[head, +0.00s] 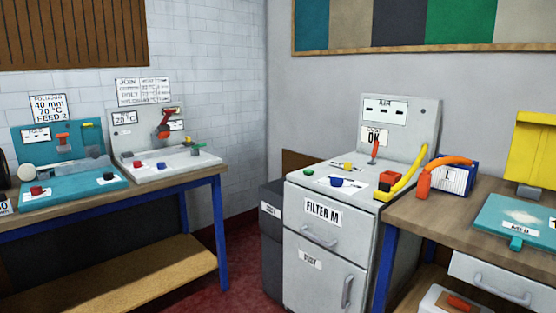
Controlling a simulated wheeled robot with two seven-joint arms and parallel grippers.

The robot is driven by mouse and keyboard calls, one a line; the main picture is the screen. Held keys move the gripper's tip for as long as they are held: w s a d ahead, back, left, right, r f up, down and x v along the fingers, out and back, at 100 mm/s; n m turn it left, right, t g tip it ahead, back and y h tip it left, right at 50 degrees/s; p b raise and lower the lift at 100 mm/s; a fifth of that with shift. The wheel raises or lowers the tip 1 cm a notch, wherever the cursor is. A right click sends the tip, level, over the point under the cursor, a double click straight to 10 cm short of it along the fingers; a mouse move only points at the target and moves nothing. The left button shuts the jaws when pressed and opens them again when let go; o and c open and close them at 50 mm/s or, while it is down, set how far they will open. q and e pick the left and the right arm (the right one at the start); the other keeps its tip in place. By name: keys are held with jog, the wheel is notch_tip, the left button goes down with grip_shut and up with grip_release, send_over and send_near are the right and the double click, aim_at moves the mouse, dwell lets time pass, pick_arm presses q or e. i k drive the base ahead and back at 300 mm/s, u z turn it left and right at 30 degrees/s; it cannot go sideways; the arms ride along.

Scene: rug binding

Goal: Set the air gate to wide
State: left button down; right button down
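A grey cabinet (325,255) stands right of the middle, with a drawer labelled FILTER M. Its upright back panel (422,115) carries a card (384,110) that seems to read AIR, with small dark marks. Below it is a label (374,137) that seems to read OK. A red-orange lever (375,149) stands nearly upright below that label, leaning slightly. I take this as the air gate control, but its setting cannot be read. Neither of my grippers is in view.
A wooden bench (425,213) adjoins on the right. Another bench (100,208) with teal and grey machines stands left. Red floor (240,262) shows between.

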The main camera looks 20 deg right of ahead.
aim_at(348, 165)
jog(key=u, duration=0.1)
jog(key=i, duration=2.7)
jog(key=z, duration=3.15)
